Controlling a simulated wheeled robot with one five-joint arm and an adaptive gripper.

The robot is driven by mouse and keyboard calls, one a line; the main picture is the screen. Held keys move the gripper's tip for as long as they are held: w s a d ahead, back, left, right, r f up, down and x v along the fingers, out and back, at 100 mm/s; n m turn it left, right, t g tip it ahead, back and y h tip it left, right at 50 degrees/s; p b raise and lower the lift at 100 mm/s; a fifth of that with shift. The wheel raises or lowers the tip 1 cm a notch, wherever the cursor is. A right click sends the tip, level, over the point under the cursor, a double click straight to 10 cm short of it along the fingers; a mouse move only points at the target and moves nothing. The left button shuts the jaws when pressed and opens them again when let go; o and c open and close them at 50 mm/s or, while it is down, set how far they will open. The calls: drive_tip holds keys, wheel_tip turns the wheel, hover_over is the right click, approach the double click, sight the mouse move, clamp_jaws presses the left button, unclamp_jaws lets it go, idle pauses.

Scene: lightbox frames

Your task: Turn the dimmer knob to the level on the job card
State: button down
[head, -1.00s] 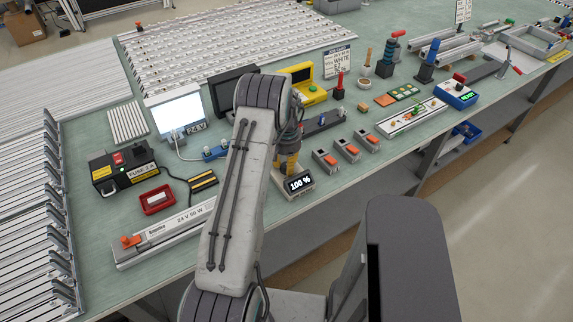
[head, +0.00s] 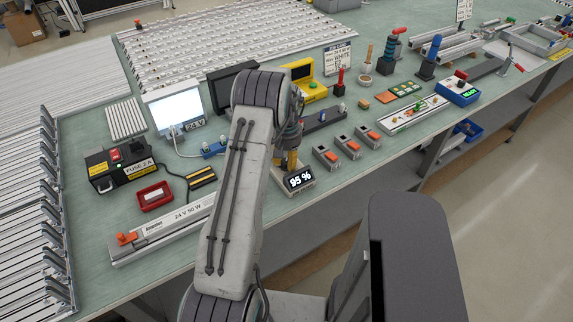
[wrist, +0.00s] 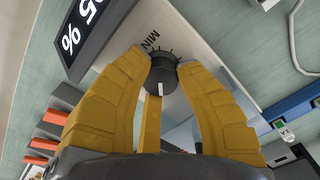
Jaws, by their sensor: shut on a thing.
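The dimmer knob (wrist: 160,78) is black with a white pointer line, and sits on a pale plate marked MIN in the wrist view. My gripper (wrist: 162,68) has its yellow fingers closed around the knob from both sides. In the head view my gripper (head: 288,162) points down at the dimmer, mostly behind my arm. The dimmer display (head: 299,180) reads 95 %; its edge also shows in the wrist view (wrist: 82,25). The job card (head: 338,60) stands at the back of the bench; its small print is hard to read, with WHITE legible.
A lit white panel (head: 178,108) stands behind left. Several grey blocks with orange levers (head: 347,147) sit close right of the dimmer.

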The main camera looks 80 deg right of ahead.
sight(286, 160)
drive_tip(key=shift+n+b, duration=0.85)
drive_tip(key=shift+n, duration=0.75)
drive_tip(key=c, duration=1.2)
unclamp_jaws()
drive_tip(key=shift+w+d, duration=0.1)
drive_tip(key=shift+d, duration=0.05)
drive_tip(key=shift+o, duration=0.2)
drive_tip(key=shift+r, duration=0.1)
wheel_tip(286, 160, up, 12)
